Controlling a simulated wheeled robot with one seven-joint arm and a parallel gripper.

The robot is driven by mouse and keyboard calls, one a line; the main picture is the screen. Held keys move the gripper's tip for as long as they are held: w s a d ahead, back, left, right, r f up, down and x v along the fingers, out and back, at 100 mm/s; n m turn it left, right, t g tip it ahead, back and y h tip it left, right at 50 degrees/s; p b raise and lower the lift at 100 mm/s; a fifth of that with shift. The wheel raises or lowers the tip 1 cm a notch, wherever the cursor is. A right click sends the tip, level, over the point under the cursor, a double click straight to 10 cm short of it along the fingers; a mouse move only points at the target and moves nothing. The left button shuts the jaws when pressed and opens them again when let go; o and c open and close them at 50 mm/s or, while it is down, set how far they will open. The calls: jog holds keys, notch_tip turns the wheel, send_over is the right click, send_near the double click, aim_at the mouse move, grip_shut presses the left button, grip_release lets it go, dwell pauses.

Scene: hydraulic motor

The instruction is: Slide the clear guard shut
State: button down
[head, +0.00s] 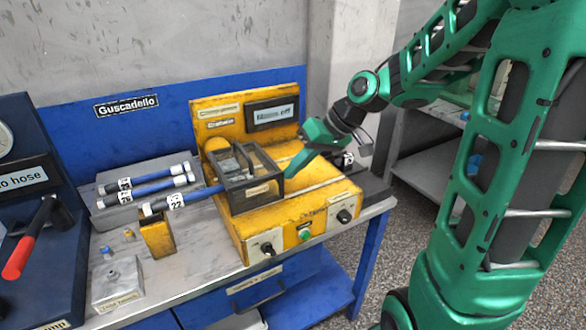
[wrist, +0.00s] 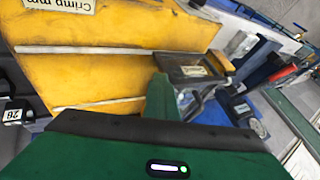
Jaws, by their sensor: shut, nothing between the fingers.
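The clear guard (head: 262,190) is a see-through box with a dark frame and a small front label. It sits on the left part of the yellow crimping machine (head: 318,208), over the grey die parts. Two pale rails run to the right from it along the machine's top. My green gripper (head: 290,174) is shut and empty, its tip low at the guard's right side; I cannot tell if they touch. In the wrist view my gripper's finger (wrist: 160,98) is beside the guard's dark frame (wrist: 190,65), and hides part of it.
A blue hose (head: 190,198) tagged 22 enters the machine from the left. Blue hoses (head: 150,185) lie on a grey rack. A yellow block (head: 158,238) and a grey block (head: 118,285) stand in front. The machine's top right of my gripper is clear.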

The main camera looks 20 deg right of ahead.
jog(key=d, duration=0.3)
jog(key=shift+w+d, duration=0.2)
jog(key=shift+d, duration=0.2)
jog(key=v, duration=1)
jog(key=s+d+f+m+g+h, duration=0.2)
jog(key=s+d+f+m+h, duration=0.1)
jog(key=s, duration=0.8)
jog(key=s+d+f+m+g+h, duration=0.2)
jog(key=s+f+m, duration=0.3)
jog(key=s, duration=0.7)
notch_tip(320, 180, down, 2)
jog(key=shift+d+f+m+h, duration=0.15)
jog(key=shift+d+m+h, duration=0.25)
jog(key=shift+d+h, duration=0.1)
jog(key=shift+s, duration=0.1)
jog(key=shift+w+f, duration=0.25)
jog(key=shift+w, duration=0.4)
jog(key=c, duration=2.5)
grip_release()
